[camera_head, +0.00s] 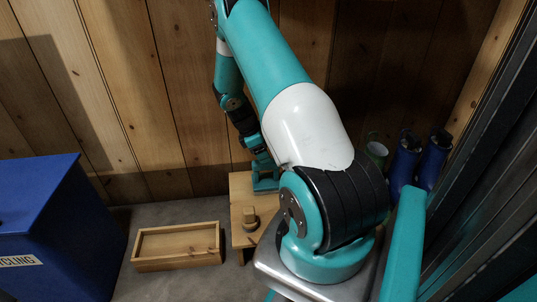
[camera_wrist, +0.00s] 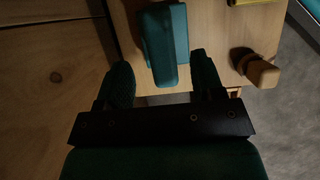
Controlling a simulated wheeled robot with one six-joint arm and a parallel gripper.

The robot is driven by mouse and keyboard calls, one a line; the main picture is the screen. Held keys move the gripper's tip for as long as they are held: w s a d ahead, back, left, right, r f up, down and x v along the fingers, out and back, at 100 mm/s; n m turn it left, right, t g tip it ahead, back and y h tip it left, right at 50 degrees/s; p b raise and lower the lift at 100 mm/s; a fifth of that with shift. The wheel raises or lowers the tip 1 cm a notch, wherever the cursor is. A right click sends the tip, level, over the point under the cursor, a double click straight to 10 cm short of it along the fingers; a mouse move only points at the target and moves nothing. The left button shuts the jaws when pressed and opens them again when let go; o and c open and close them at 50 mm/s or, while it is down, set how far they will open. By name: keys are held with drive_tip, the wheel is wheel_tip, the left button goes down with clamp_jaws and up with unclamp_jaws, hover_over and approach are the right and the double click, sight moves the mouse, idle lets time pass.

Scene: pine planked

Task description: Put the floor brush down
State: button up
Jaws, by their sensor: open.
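A teal block-like thing, which I take to be the floor brush (camera_wrist: 165,45), rests on the small wooden table (camera_wrist: 215,22). In the head view the brush (camera_head: 265,184) is at the table's back edge, near the wall. My gripper (camera_wrist: 162,68) is open, with one finger on each side of the brush's near end in the wrist view. A gap shows on both sides. In the head view my gripper (camera_head: 264,164) is low over the table's back, and its fingers are hard to tell from the teal brush.
A wooden piece with a dark band (camera_head: 250,218) is on the table, right of the brush in the wrist view (camera_wrist: 260,70). A wooden tray (camera_head: 180,264) and a blue recycling bin (camera_head: 60,225) stand left. Blue bottles (camera_head: 404,163) and a green cup (camera_head: 377,150) stand right.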

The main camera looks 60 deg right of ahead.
drive_tip(key=p+v, duration=0.2)
drive_tip(key=v, duration=0.3)
drive_tip(key=shift+r, duration=0.1)
drive_tip(key=w+a+r+t+y, duration=0.1)
drive_tip(key=w+a+r+t, duration=0.15)
drive_tip(key=a+r, duration=0.75)
drive_tip(key=w+a+r+t+y, duration=0.25)
drive_tip(key=a+r, duration=0.35)
drive_tip(key=a, duration=0.9)
drive_tip(key=s+a+r+y, duration=0.1)
drive_tip(key=s+a+r, duration=0.2)
drive_tip(key=s+a, duration=0.3)
drive_tip(key=s+a+r+g+y, duration=0.1)
drive_tip(key=s+a+r, duration=0.2)
drive_tip(key=s+a, duration=0.4)
drive_tip(key=s+a+r+y, duration=0.1)
drive_tip(key=s+a+r, duration=0.3)
drive_tip(key=s+a, duration=0.2)
drive_tip(key=shift+s+a+m, duration=0.35)
drive_tip(key=shift+a+m, duration=0.05)
drive_tip(key=shift+a, duration=0.7)
drive_tip(key=shift+r+y, duration=0.1)
drive_tip(key=shift+y, duration=0.15)
